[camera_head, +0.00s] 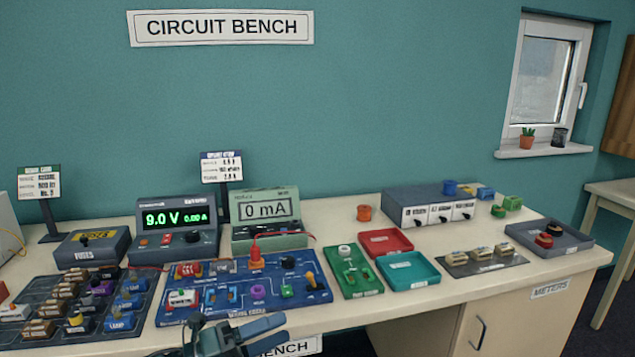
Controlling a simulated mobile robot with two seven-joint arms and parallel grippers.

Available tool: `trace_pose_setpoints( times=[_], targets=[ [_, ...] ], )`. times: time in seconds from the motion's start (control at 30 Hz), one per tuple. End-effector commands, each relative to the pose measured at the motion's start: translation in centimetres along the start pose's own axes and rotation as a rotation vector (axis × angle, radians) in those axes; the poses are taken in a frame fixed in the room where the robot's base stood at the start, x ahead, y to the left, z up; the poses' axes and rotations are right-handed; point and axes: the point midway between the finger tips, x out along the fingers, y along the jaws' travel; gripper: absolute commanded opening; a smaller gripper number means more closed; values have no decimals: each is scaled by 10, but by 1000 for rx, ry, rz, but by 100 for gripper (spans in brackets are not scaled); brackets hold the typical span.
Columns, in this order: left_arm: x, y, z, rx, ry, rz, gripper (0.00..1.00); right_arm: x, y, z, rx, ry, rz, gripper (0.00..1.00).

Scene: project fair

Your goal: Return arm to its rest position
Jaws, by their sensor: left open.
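My left gripper (276,331) shows at the bottom of the head view, with its dark arm entering from the bottom edge. Its blue-grey fingers point right and are open, with nothing seen between them. It is in front of the lower edge of the blue wiring board (215,309) and covers a little of the bench front. The board carries several coloured parts, among them a red piece with a lead near its top edge. My right gripper is not in view.
The bench holds a power supply (177,232) reading 9.0 V, a meter (268,217) reading 0 mA, and a dark parts tray (40,290) at left. A green board (358,286), red tray (386,243) and teal tray (408,271) stand right of the wiring board.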

Motion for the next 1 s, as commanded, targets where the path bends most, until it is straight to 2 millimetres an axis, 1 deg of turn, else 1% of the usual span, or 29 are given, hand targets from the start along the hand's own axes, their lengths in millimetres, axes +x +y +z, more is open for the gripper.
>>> trace_pose_setpoints(
  times=[0.03, 0.13, 0.27, 0.3, 0.37, 0.4, 0.47, 0.5, 0.6, 0.7, 0.8, 1.0],
  targets=[
    [-2, 2, -11, -161, -105, -26, 55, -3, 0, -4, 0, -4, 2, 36],
    [-16, 14, -24, -474, -320, -53, 55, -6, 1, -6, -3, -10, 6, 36],
    [-50, 42, -50, -892, -605, -54, 55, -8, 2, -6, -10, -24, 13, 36],
    [-63, 52, -62, -1021, -692, -47, 55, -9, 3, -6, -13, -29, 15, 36],
    [-84, 67, -83, -1211, -823, -33, 55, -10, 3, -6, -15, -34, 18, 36],
    [-98, 75, -98, -1328, -906, -21, 55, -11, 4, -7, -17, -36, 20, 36],
    [-117, 86, -122, -1487, -1020, -2, 55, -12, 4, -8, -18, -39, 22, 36],
    [-128, 91, -139, -1582, -1086, 10, 55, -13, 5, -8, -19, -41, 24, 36],
    [-151, 98, -173, -1761, -1218, 41, 55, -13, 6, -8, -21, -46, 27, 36],
    [-164, 101, -194, -1866, -1295, 59, 55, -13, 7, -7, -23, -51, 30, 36],
    [-168, 102, -203, -1906, -1326, 69, 55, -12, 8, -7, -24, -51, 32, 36],
    [-169, 103, -204, -1908, -1328, 71, 55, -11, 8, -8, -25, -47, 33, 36]
  ],
)
